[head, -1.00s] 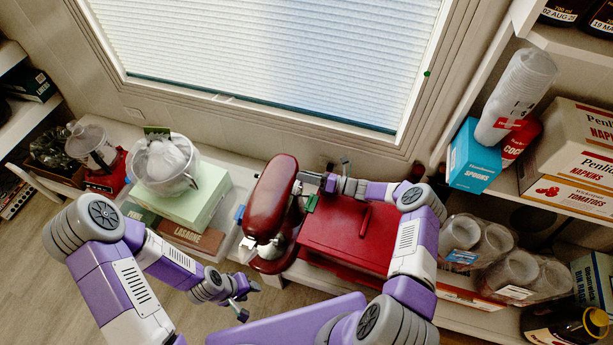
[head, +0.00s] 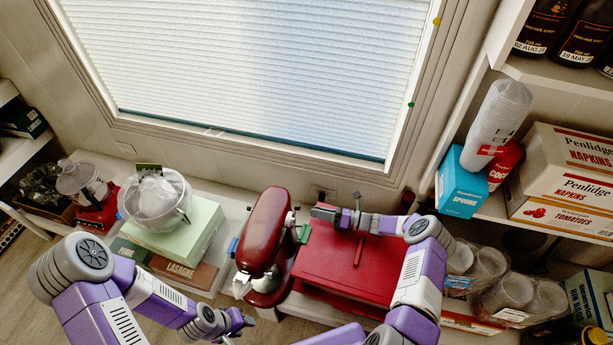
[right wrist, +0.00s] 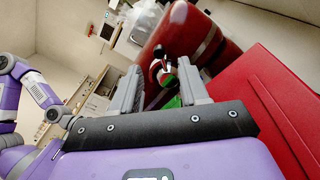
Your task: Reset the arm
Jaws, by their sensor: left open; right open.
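A red stand mixer (head: 265,235) stands on the low shelf below the window, with its rounded head on top; it also fills the top of the right wrist view (right wrist: 190,35). My right gripper (head: 318,212) is open and empty, just right of the mixer head and over the far left part of a red box. In the right wrist view its two fingers (right wrist: 160,88) are apart, pointing at the mixer's side. My left gripper (head: 238,322) is open, low and in front of the mixer, with nothing seen in it.
The red box (head: 345,260) lies beside the mixer under my right forearm. Left are a bowl (head: 158,200) on a green box (head: 190,235) and a lasagne box (head: 185,270). Right shelves hold stacked cups (head: 495,120), a blue box (head: 462,185) and napkin boxes (head: 570,150).

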